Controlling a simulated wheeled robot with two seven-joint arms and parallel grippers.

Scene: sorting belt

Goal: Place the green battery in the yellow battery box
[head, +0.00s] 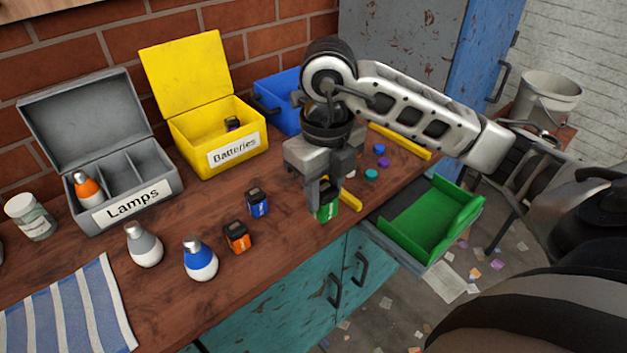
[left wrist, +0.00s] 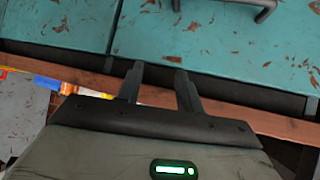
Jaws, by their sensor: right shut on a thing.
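The green battery (head: 327,213) is in the jaws of my right gripper (head: 322,192), near the table's front edge. The fingers hide part of it, and I cannot tell whether it touches the tabletop. The yellow battery box (head: 188,133), labelled "Batteries", stands open at the back, left of my right gripper, its lid raised. A dark battery (head: 232,123) is inside it. My left gripper (left wrist: 160,75) shows only in the left wrist view, its fingers apart with nothing between them, in front of the teal cabinet.
A blue battery (head: 258,203) and an orange battery (head: 237,237) stand between the box and the front edge. Left are a grey lamp box (head: 152,202) and two bulbs (head: 200,260). A blue bin (head: 277,90) is behind my right arm; a green tray (head: 437,225) is at right.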

